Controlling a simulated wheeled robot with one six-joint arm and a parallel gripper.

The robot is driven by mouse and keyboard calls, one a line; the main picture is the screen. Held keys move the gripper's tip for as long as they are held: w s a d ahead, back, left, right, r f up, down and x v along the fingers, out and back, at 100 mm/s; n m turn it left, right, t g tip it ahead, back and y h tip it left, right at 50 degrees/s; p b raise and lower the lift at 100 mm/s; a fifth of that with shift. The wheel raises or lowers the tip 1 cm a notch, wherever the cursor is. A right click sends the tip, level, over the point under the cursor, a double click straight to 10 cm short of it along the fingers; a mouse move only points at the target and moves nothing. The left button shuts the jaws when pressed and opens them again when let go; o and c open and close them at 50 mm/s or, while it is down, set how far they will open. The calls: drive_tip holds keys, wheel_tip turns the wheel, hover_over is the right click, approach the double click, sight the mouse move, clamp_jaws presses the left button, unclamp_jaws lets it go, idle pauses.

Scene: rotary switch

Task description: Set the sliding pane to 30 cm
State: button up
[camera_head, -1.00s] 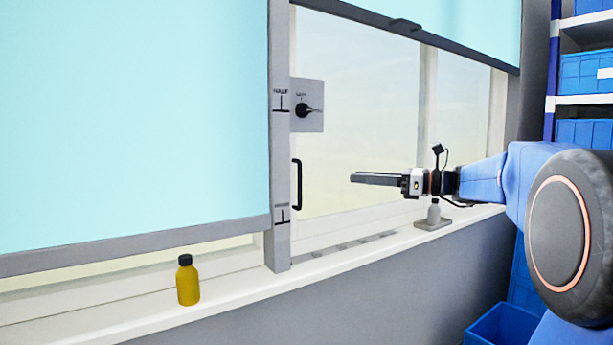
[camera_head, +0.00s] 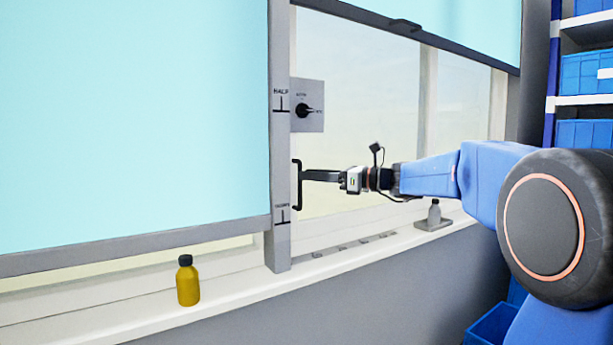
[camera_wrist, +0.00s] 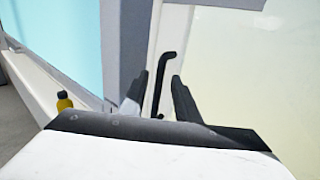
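A black vertical bar handle (camera_head: 298,195) is at the right edge of the grey post (camera_head: 280,150), beside a clear glass area (camera_head: 350,125). The post carries a "HALF" mark (camera_head: 281,102) and a lower, hard-to-read mark (camera_head: 282,214). My gripper (camera_head: 306,175) is level with the handle's upper half. In the wrist view, the fingers of my gripper (camera_wrist: 159,84) are apart, with the handle (camera_wrist: 162,82) showing between them. I cannot see either finger pressing on it. No 30 cm mark is readable.
A rotary switch (camera_head: 304,111) sits on a grey plate above the handle. Cyan panels with grey lower rails hang left and upper right. Blue bins fill shelves at right.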

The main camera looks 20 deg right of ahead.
drive_tip(key=shift+x, duration=0.95)
clamp_jaws()
drive_tip(key=w+d, duration=0.4)
drive_tip(key=d, duration=1)
drive_tip(key=w+d, duration=0.5)
drive_tip(key=d, duration=0.9)
drive_tip(key=shift+w+d, duration=0.15)
drive_tip(key=shift+d, duration=0.15)
unclamp_jaws()
